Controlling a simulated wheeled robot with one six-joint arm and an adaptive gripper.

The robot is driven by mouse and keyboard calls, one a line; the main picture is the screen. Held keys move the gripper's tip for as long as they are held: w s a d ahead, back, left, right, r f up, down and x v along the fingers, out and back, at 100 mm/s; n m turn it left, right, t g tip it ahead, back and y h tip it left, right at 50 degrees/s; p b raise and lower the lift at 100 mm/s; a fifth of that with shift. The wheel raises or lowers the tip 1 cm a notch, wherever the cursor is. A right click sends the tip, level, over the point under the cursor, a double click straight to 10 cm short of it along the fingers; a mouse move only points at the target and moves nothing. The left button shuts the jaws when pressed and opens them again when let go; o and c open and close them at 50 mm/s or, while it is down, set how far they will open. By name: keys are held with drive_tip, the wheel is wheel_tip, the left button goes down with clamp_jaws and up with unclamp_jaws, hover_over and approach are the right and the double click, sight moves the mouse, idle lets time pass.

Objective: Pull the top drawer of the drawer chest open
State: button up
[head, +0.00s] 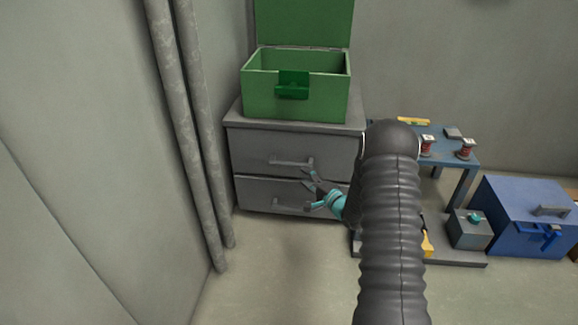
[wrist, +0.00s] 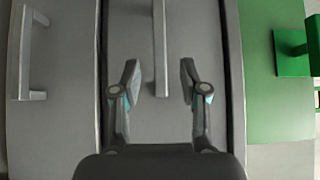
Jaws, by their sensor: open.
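The grey drawer chest (head: 237,118) stands against the back wall in the head view. Its top drawer (head: 255,148) looks shut, with a grey bar handle (head: 291,161). In the wrist view, turned sideways, that handle (wrist: 160,45) runs down the middle of the drawer front. My gripper (head: 306,178) is open and empty, close in front of the chest near the handle's right end. In the wrist view my gripper (wrist: 160,68) has one finger on each side of the handle, apart from it. I cannot tell how deep the handle sits between the fingers.
The lower drawer has its own handle (head: 291,204), also in the wrist view (wrist: 25,52). An open green box (head: 262,98) stands on the chest. A blue table (head: 460,155), a blue chest (head: 500,215) and a grey box (head: 468,232) are at right. Pipes (head: 200,130) stand at left.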

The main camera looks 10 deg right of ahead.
sight(293, 167)
drive_tip(key=x, duration=0.9)
drive_tip(key=shift+w+a, duration=0.1)
drive_tip(key=shift+w, duration=0.15)
